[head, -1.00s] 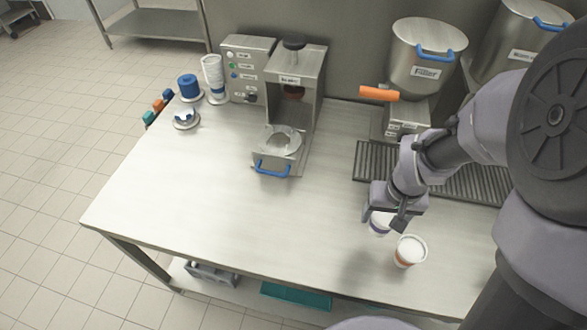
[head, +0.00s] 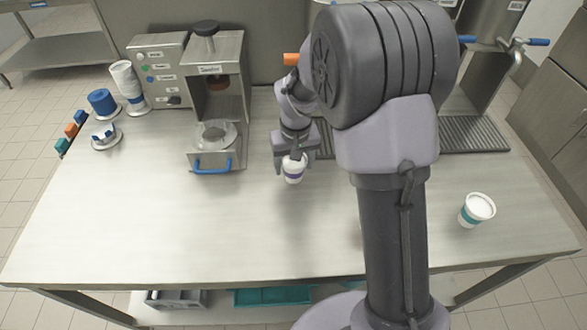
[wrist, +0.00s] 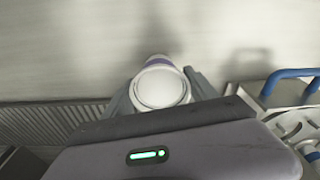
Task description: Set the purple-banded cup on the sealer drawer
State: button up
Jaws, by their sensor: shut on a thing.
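My gripper (head: 292,154) is shut on the purple-banded cup (head: 293,172), a white cup held upright above the table. In the wrist view the cup (wrist: 160,87) sits between the two fingers, its white top facing the camera and a purple band at its far edge. The sealer (head: 216,75) stands to the left of my gripper at the back of the table. Its drawer (head: 204,161) is pulled out at the front, with a round opening and a blue handle (head: 212,170). The drawer also shows at the right of the wrist view (wrist: 293,121).
A cup stack (head: 127,82), a blue roll (head: 102,102) and a small dish of lids (head: 105,137) stand at the left. The table (head: 150,225) is clear in front of the sealer.

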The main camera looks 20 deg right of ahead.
jog(key=shift+f, duration=0.5)
jog(key=o, duration=1.5)
